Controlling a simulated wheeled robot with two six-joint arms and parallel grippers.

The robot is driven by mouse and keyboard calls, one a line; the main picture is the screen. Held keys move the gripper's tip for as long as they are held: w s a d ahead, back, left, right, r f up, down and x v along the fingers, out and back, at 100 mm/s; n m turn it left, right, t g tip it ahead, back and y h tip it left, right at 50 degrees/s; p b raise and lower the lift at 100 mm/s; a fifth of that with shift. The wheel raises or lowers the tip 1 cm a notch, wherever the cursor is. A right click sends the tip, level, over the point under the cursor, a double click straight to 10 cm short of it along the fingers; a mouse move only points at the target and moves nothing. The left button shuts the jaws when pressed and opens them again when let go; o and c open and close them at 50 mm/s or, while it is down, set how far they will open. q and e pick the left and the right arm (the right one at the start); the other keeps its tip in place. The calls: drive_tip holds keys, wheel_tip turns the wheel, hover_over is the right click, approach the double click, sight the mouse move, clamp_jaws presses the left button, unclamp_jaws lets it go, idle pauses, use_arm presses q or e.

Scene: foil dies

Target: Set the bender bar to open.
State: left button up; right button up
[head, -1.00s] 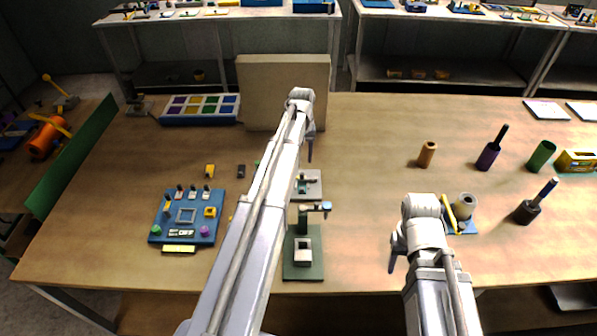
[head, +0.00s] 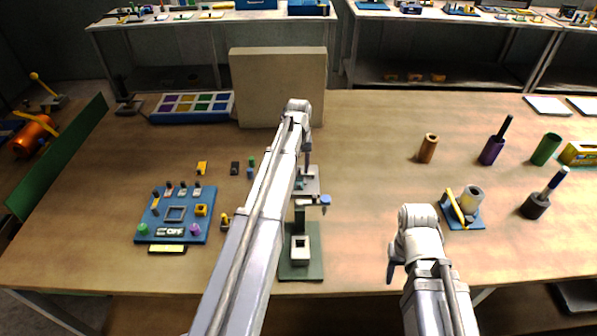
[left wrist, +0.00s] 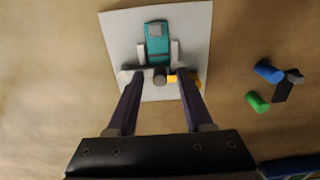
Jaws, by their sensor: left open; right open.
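A small bender-like fixture stands on a light grey plate (head: 313,190), partly hidden by my left arm in the head view. In the left wrist view its plate (left wrist: 112,30) carries a teal block (left wrist: 157,42), a dark crosswise bar with a grey round end (left wrist: 159,76), and a yellow piece (left wrist: 173,79). My left gripper (head: 306,168) is open, just above this fixture. Its fingertips (left wrist: 158,77) lie on either side of the bar's middle; I cannot tell whether they touch it. My right gripper (head: 391,272) is open and empty near the table's front edge.
A green-based press (head: 288,268) stands just in front of the fixture. A blue panel (head: 148,228) with knobs lies to the left. A beige board (head: 278,85) stands behind. A blue-based holder (head: 468,222) is near my right arm.

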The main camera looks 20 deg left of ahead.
use_arm(q)
clamp_jaws()
idle(0.4)
